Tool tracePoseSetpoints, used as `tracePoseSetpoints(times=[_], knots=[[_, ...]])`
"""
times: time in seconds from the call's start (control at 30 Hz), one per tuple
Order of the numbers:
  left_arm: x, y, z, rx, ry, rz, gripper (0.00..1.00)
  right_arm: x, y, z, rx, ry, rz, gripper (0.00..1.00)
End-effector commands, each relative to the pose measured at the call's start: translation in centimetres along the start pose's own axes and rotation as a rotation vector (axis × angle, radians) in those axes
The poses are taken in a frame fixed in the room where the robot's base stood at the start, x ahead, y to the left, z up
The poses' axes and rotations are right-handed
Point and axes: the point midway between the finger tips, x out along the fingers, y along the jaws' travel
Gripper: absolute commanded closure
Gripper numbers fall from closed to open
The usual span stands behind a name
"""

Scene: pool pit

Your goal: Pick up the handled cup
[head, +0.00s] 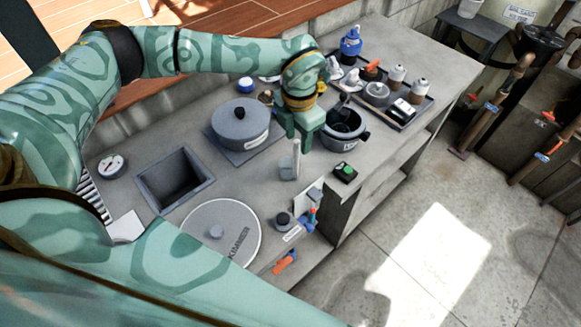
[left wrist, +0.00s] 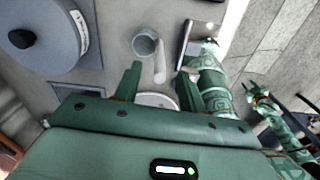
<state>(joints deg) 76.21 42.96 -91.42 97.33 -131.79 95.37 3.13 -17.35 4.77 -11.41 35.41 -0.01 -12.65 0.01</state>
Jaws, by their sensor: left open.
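The handled cup (head: 288,168) is a small grey cup standing on the grey counter, with a pale upright handle. In the left wrist view the cup (left wrist: 145,42) shows from above, its round mouth visible and the pale handle to its right. My left gripper (head: 304,136) points down above the counter, just behind the cup in the head view. In the left wrist view my left gripper (left wrist: 158,78) is open and empty, with the handle just ahead of the gap between its fingers. A green patterned arm, seemingly my right one, shows at the right there; its jaw state is unclear.
A lidded pot (head: 240,124) stands left of my gripper and a dark pot (head: 343,128) close to its right. A square basin (head: 174,180) and a round lid (head: 221,230) lie nearer. A small black box with a green top (head: 345,172) sits by the counter edge.

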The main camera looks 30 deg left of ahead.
Motion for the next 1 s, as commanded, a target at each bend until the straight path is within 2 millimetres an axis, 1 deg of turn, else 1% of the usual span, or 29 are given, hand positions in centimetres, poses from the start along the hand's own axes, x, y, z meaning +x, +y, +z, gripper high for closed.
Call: tracePoseSetpoints(times=[0.13,0.3,0.4,0.5,0.67,0.77,0.8,0.83,1.0], knots=[[1.2,-0.1,-0.1,0.000,0.003,-0.001,0.59,0.0,0.0,-0.2,0.001,0.003,0.001,0.64],[4.1,0.0,-0.3,-0.001,0.003,-0.001,0.59,0.1,0.0,-0.3,0.001,0.005,0.000,0.64],[5.2,0.0,-0.3,-0.001,0.001,-0.001,0.59,0.2,-0.2,-0.3,0.002,0.006,-0.002,0.64],[5.6,0.0,-0.3,-0.001,0.001,0.000,0.59,0.2,-0.3,-0.4,0.003,0.007,-0.004,0.64],[5.6,0.0,-0.3,0.000,0.000,0.000,0.59,0.2,-0.4,-0.5,0.003,0.008,-0.005,0.64],[5.6,0.0,-0.3,0.000,0.000,0.000,0.84,0.2,-0.4,-0.5,0.003,0.008,-0.005,0.64],[5.6,0.0,-0.3,0.000,0.000,0.000,0.95,0.2,-0.4,-0.5,0.003,0.008,-0.005,0.64],[5.6,0.0,-0.3,0.000,0.000,0.000,1.00,0.2,-0.4,-0.5,0.003,0.008,-0.005,0.64],[5.5,0.1,-0.3,0.000,-0.001,0.000,1.00,0.2,-0.4,-0.5,0.002,0.008,-0.005,0.64]])
